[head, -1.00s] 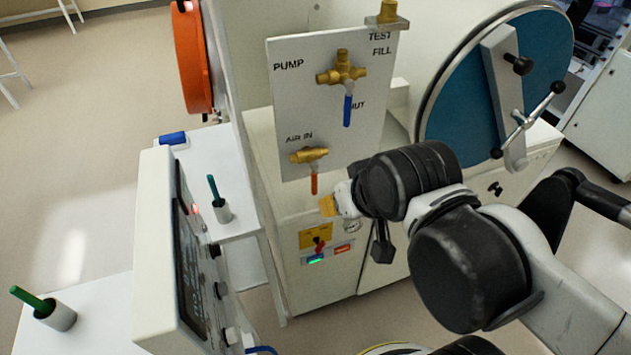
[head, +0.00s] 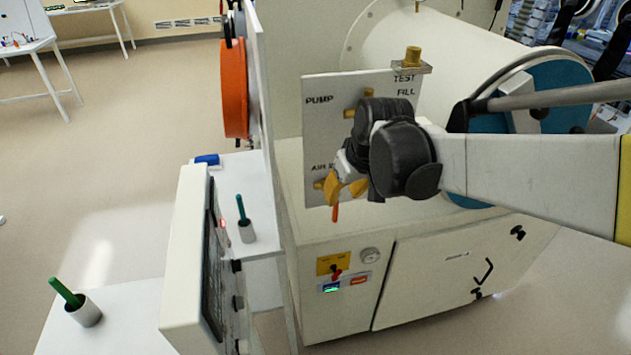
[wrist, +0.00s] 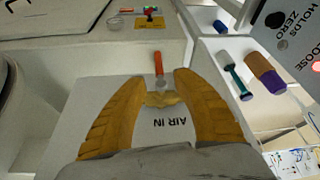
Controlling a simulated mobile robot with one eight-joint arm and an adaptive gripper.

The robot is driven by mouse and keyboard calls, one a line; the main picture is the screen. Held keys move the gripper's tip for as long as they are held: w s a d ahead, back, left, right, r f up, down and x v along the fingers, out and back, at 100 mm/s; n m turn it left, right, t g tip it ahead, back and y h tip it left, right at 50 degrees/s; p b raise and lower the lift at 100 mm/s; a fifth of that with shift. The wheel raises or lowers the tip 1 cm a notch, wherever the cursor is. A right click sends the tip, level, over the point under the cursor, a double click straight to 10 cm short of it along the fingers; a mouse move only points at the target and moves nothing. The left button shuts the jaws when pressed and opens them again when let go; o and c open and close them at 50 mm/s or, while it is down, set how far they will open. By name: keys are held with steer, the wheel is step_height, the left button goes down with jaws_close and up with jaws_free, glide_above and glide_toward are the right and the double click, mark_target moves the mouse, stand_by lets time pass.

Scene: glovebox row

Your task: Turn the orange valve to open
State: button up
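The orange valve handle (head: 335,212) hangs straight down from its brass body (head: 319,185) at the AIR IN label on the white panel (head: 318,150). In the wrist view the handle (wrist: 159,64) shows beyond the fingertips, with the brass body (wrist: 163,98) between the fingers. My gripper (head: 346,190) is in front of this valve, its yellow fingers apart and empty. The wrist view also shows my gripper (wrist: 160,85) open, one finger on each side of the valve. I cannot tell whether a finger touches it.
The PUMP valve (head: 352,103) above is mostly hidden by my arm. A brass fitting (head: 412,58) sits at the panel's top right. The cabinet (head: 440,270) stands below. A white instrument box (head: 187,265) and green-handled tools in holders are at left.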

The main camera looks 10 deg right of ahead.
mark_target(336, 207)
steer(key=shift+w+f, duration=0.55)
steer(key=b+x, duration=0.4)
steer(key=x, duration=0.6)
steer(key=shift+f, duration=0.25)
steer(key=shift+w, duration=0.1)
jaws_close()
